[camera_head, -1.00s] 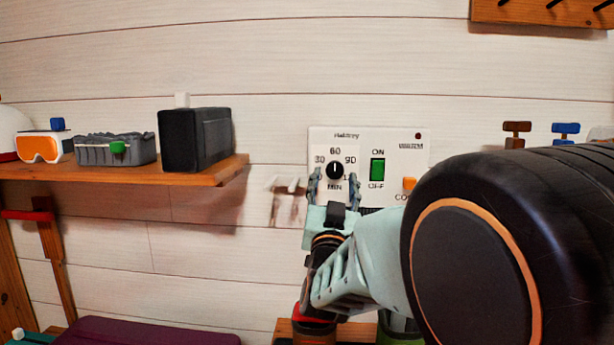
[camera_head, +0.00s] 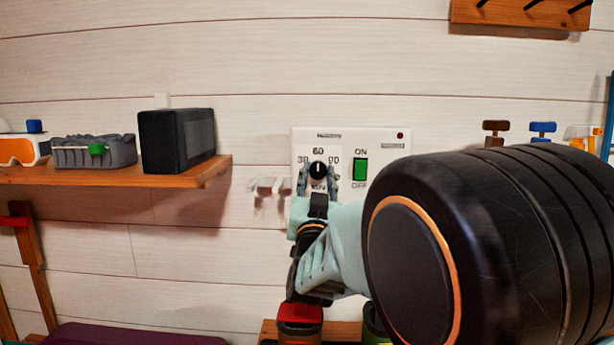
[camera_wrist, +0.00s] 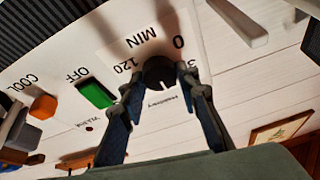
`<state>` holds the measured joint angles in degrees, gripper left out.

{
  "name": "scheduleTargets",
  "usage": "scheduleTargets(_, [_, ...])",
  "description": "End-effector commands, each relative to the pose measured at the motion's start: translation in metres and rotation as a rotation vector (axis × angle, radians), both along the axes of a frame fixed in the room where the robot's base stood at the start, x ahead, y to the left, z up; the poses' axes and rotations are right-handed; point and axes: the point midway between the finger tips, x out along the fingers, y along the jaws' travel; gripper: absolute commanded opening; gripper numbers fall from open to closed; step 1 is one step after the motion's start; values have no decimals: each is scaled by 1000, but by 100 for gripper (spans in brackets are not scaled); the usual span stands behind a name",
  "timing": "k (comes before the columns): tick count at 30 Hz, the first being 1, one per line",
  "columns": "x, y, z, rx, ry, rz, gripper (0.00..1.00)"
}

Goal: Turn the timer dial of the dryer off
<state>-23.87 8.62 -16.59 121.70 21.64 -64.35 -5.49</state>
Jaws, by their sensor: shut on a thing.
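The dryer panel (camera_head: 382,138) is a white box on the plank wall. Its black timer dial (camera_head: 317,170) has a white pointer mark that points about straight up, towards 60, in the head view. My gripper (camera_head: 318,184) is at the panel with one finger on each side of the dial. In the wrist view my gripper (camera_wrist: 166,88) has its fingertips closed against the dark dial (camera_wrist: 159,72), with MIN, 0 and 120 printed around it. A green ON/OFF switch (camera_head: 360,169) sits right of the dial. My arm hides the panel's lower right.
A wooden shelf (camera_head: 205,178) at left holds a black speaker-like box (camera_head: 176,140), a grey basket (camera_head: 93,151) and orange goggles (camera_head: 18,150). A white hook (camera_head: 266,186) juts from the wall left of the panel. A peg rack (camera_head: 520,14) hangs at upper right.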

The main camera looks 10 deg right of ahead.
Motion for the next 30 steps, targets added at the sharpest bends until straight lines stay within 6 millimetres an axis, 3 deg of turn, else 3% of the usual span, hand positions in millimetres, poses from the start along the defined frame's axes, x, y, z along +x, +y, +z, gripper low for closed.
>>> scheduleTargets(11, [0,-2,-1,-97,17,-2,5])
scheduleTargets(30, [-1,-5,1,-658,128,-5,5])
